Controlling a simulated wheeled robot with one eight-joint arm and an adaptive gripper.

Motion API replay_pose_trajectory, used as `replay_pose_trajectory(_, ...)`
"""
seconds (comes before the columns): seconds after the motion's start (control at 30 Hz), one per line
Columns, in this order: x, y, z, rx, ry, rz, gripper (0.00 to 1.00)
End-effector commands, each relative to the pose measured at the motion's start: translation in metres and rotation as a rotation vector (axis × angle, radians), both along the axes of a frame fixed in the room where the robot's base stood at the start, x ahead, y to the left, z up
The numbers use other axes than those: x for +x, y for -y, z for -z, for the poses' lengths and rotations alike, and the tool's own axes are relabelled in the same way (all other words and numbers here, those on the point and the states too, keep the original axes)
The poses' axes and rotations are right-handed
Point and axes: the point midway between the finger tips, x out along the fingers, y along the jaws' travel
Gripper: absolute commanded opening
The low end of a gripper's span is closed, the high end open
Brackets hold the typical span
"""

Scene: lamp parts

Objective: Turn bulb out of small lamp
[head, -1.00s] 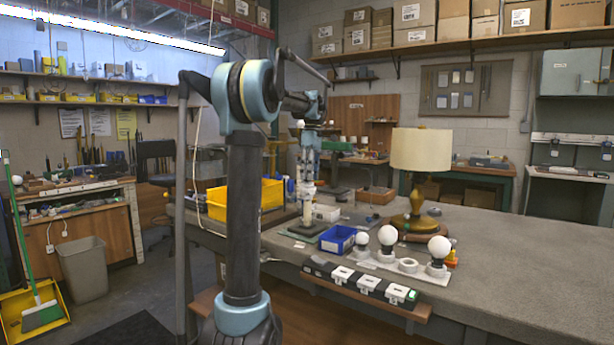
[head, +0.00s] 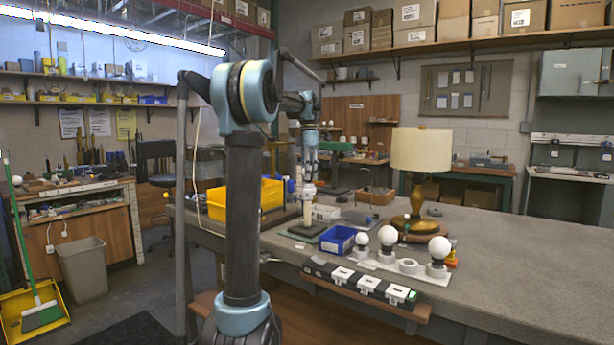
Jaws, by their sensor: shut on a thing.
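The small lamp is a slim cream stem (head: 308,214) on a dark square base (head: 307,230), upright on the grey bench. My gripper (head: 309,189) points straight down directly over the top of the stem. It is shut on the bulb, which is mostly hidden between the fingers; only a pale patch shows there. At this size I cannot tell whether the bulb still sits in the lamp's socket.
A white strip (head: 407,267) holds white globe bulbs (head: 439,247) and an empty ring. A blue bin (head: 337,240), a yellow crate (head: 217,204) and a brass lamp with a cream shade (head: 421,150) stand nearby. The right side of the bench (head: 530,250) is clear.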

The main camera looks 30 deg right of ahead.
Motion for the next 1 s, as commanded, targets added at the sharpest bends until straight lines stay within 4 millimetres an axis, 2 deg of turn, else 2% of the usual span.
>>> replay_pose_trajectory(0.23, 0.0010, -0.0005, -0.0004, -0.001, -0.001, -0.232, 0.15)
replay_pose_trajectory(0.27, 0.0010, -0.0002, -0.0005, -0.001, -0.001, -0.248, 0.30)
replay_pose_trajectory(0.33, 0.0008, 0.0000, -0.0004, -0.001, -0.001, -0.241, 0.15)
replay_pose_trajectory(1.0, 0.0008, -0.0001, -0.0077, 0.000, -0.002, -0.238, 0.15)
